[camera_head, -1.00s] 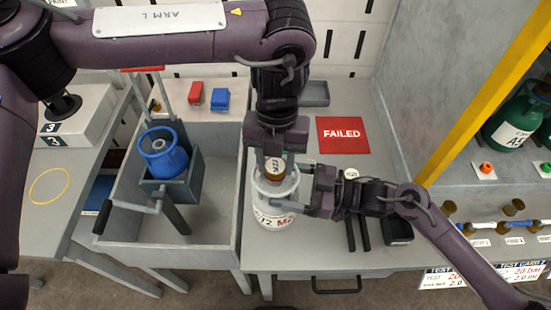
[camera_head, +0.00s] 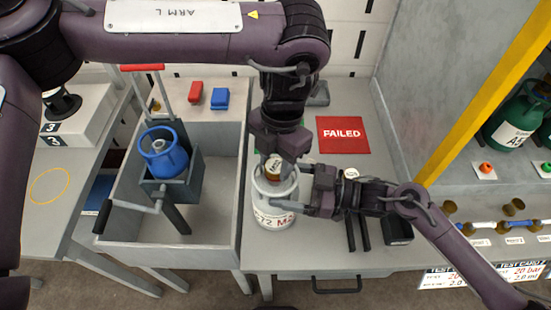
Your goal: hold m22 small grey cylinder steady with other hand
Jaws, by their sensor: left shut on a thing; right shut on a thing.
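The small grey cylinder (camera_head: 272,213) stands upright on the grey table, with red and black lettering that reads partly "M2" on its front. My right gripper (camera_head: 310,190) comes in from the right and is shut on the cylinder at its upper part. My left gripper (camera_head: 275,165) points down from above and is shut on the brown labelled cap or valve (camera_head: 273,168) at the cylinder's top. The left fingers partly hide the cap, and the collar around it is partly covered.
A blue cylinder (camera_head: 163,155) sits in a grey holder in the trough (camera_head: 215,223) at left. A red FAILED mat (camera_head: 343,135) lies behind right. Red (camera_head: 196,92) and blue (camera_head: 220,98) blocks stand at back. Dark bars lie right of the cylinder.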

